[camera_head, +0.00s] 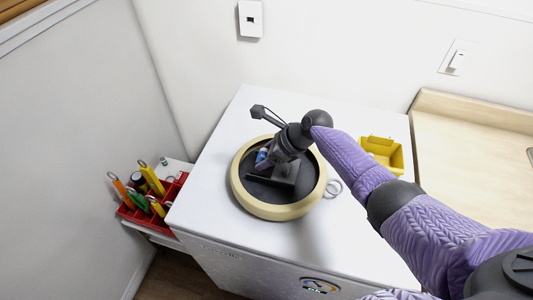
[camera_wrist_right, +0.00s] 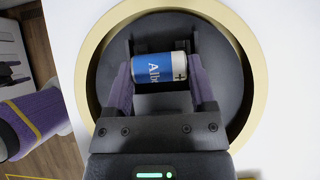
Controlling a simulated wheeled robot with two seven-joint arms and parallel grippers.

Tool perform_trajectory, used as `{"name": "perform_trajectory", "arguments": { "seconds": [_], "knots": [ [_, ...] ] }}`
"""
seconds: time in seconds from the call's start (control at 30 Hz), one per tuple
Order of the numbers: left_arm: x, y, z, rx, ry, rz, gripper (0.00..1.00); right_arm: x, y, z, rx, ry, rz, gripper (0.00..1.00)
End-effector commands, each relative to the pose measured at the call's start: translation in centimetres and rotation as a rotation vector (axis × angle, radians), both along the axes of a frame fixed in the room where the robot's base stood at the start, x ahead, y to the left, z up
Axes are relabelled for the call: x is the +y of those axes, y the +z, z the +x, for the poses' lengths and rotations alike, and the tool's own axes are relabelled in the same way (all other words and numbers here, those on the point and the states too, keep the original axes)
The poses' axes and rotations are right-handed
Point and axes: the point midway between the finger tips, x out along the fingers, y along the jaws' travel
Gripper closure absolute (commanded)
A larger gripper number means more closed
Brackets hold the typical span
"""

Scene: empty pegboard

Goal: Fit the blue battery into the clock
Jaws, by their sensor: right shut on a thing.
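The clock (camera_head: 238,193) lies face down on the white cabinet top, with a cream rim and a dark back; it also shows in the right wrist view (camera_wrist_right: 257,85). My right gripper (camera_head: 266,157) is over the clock's back. In the right wrist view my right gripper (camera_wrist_right: 160,72) is shut on the blue battery (camera_wrist_right: 150,69), which lies crosswise between the fingers with its plus end to the right. The battery (camera_head: 262,155) shows only partly in the head view. I cannot tell whether it touches the clock.
A yellow bin (camera_head: 382,153) stands at the right of the white cabinet top (camera_head: 215,160). A ring-shaped metal item (camera_head: 333,188) lies just right of the clock. A red tool caddy (camera_head: 130,213) with several tools stands lower at the left. White walls rise behind.

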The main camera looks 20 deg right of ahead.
Motion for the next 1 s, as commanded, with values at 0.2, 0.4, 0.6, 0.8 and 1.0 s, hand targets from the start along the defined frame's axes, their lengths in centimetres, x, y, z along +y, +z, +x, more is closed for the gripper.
{"name": "perform_trajectory", "arguments": {
  "seconds": [0.2, 0.4, 0.6, 0.8, 1.0],
  "knots": [
    [-0.5, 0.6, 0.0, -0.001, 0.003, -0.009, 0.22, 0.0, 0.2, 0.0, 0.0, -0.001, 0.001, 0.87],
    [-0.4, 0.5, 0.0, -0.001, 0.004, -0.007, 0.22, 0.0, 0.0, 0.0, 0.0, 0.0, 0.0, 0.87],
    [0.0, 0.4, 0.0, 0.0, 0.001, 0.0, 0.22, 0.0, -0.2, 0.0, 0.001, -0.001, 0.0, 0.87],
    [0.5, 0.0, 0.0, 0.0, -0.001, 0.008, 0.22, 0.0, -0.7, 0.0, 0.001, -0.001, 0.0, 0.87],
    [0.5, -0.3, -0.1, 0.001, -0.001, 0.009, 0.22, 0.0, -1.2, 0.0, 0.0, 0.0, 0.0, 0.87]
  ]
}}
